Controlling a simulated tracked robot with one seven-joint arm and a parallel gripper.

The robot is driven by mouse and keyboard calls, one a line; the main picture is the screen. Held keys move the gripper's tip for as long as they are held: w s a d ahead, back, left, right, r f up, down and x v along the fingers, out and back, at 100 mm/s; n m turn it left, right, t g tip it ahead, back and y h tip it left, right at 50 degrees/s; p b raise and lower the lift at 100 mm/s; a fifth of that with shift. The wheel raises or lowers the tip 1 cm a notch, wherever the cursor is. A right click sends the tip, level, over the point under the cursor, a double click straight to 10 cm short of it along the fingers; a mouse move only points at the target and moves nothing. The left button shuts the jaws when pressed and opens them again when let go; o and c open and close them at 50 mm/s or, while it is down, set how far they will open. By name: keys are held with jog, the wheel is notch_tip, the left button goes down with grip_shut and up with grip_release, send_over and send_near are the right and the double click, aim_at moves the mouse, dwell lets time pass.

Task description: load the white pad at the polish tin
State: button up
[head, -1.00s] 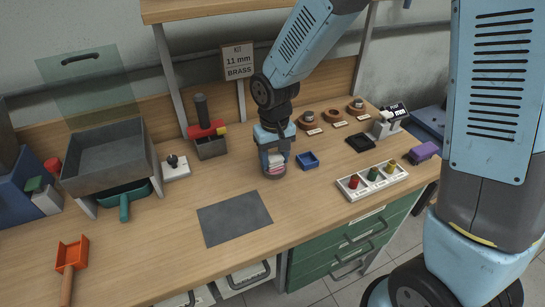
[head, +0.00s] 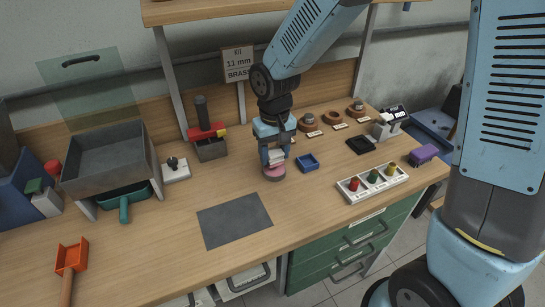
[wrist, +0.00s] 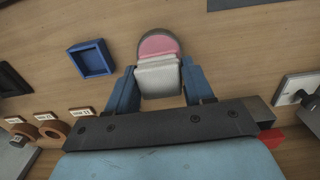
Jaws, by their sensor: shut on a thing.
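My gripper (head: 272,160) is shut on the white pad (wrist: 160,76), a pale block held between the two blue fingers in the wrist view. The round polish tin (wrist: 158,42), with pink polish in a dark rim, lies just beyond the pad in the wrist view, and the pad covers part of it. In the head view the polish tin (head: 275,174) stands on the bench right under my gripper. The white pad (head: 276,155) shows in part between the fingers there. I cannot tell whether the pad touches the pink surface.
A small blue tray (head: 308,163) sits right of the tin. A white tray with coloured knobs (head: 372,182) is further right. A red-topped fixture (head: 208,140) and a white switch plate (head: 175,168) stand left. A grey mat (head: 235,220) lies in front, with bare bench around it.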

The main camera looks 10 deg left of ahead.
aim_at(274, 151)
jog(key=shift+r, duration=2.15)
